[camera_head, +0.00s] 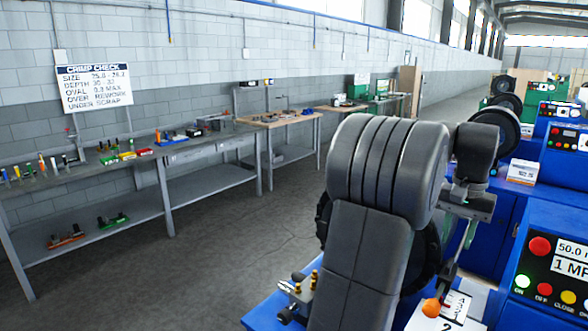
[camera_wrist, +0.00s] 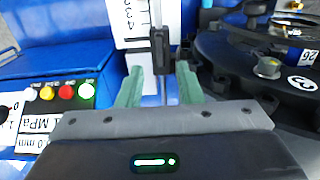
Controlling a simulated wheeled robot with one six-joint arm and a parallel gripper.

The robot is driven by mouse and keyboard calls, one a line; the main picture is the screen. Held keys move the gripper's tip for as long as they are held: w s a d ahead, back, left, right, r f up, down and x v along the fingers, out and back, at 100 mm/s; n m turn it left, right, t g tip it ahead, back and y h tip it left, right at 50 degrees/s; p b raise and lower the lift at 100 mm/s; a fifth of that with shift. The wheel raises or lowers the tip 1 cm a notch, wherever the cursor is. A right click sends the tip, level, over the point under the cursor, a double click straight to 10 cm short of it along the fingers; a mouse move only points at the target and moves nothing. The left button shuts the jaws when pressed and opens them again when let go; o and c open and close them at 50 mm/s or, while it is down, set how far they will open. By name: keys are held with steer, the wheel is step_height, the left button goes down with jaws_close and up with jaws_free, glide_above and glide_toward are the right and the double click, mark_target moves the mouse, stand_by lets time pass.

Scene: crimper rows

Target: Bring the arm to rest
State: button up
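My arm is raised and bent over the blue machine in the head view. My gripper (camera_wrist: 159,76) shows two green fingers in the wrist view, spread apart with gaps on both sides. A narrow dark upright part (camera_wrist: 160,42) stands beyond and between the fingertips, and I see no finger touching it. In the head view my gripper is mostly hidden by my arm and by its small size. An orange knob (camera_head: 431,307) shows below it, close to a white numbered card (camera_head: 461,310).
A control panel with coloured buttons (camera_head: 552,275) is close on the right; it also shows in the wrist view (camera_wrist: 50,105). A round dark die ring (camera_wrist: 275,70) lies right of the fingers. Workbenches (camera_head: 120,160) line the left wall. The floor (camera_head: 230,240) between is clear.

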mark_target(450, 262)
step_height(450, 262, down, 7)
steer(key=shift+r+p, duration=0.15)
steer(key=shift+p, duration=0.3)
steer(key=m, duration=0.5)
steer(key=shift+r, duration=0.1)
steer(key=m, duration=0.5)
